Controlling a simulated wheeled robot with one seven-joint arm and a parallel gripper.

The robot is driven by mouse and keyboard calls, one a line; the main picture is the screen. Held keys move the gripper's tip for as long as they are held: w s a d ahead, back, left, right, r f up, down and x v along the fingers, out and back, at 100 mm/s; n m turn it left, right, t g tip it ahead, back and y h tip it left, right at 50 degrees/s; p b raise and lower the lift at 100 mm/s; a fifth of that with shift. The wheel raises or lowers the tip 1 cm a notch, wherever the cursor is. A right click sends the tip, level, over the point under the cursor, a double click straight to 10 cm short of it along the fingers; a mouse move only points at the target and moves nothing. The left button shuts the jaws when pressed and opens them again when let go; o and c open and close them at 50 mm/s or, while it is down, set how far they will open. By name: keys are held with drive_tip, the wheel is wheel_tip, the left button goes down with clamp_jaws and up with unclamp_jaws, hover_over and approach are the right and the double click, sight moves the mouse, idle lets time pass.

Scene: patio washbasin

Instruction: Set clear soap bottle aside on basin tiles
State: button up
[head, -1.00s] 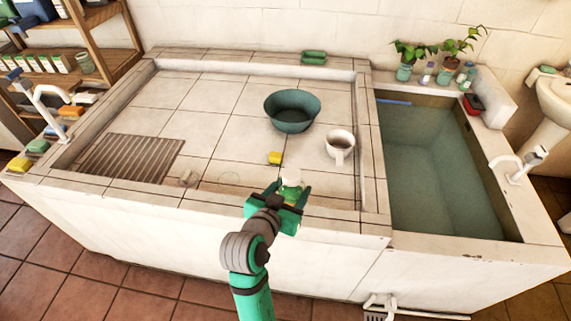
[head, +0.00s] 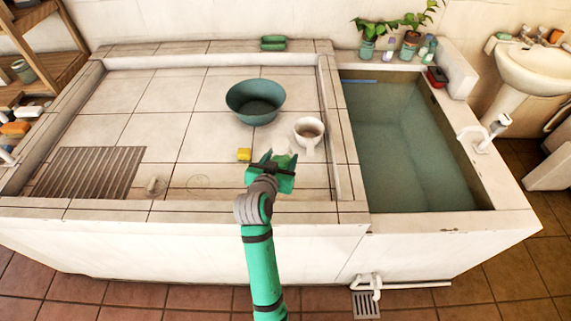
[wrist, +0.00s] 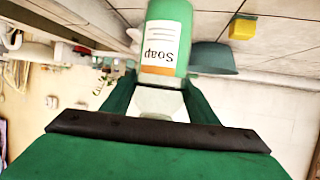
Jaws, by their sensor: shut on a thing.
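My gripper (head: 279,158) is over the front right part of the tiled basin top (head: 212,177), just in front of the white mug. It is shut on the soap bottle (wrist: 165,40), which shows between the fingers in the wrist view. The bottle is green with a white and orange label reading "Soap", upside down in that picture. Its pale narrower end lies toward my palm. In the head view my gripper mostly hides the bottle. I cannot tell whether its base touches the tiles.
A white mug (head: 308,139) stands close behind my gripper. A yellow block (head: 244,154) lies to its left and a teal bowl (head: 254,104) behind. A water-filled trough (head: 415,150) is at right, beyond a raised tiled edge. The tiles at left centre are mostly bare.

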drive_tip(key=w+f, duration=0.1)
drive_tip(key=w+d+f, duration=0.1)
drive_tip(key=f, duration=0.1)
drive_tip(key=shift+w+d+f, duration=0.2)
drive_tip(key=shift+w, duration=0.1)
drive_tip(key=shift+w+f, duration=0.1)
drive_tip(key=shift+f, duration=1.5)
drive_tip(key=o, duration=1.4)
drive_tip(key=shift+f, duration=0.15)
drive_tip(key=shift+c, duration=0.2)
drive_tip(key=v, duration=1.2)
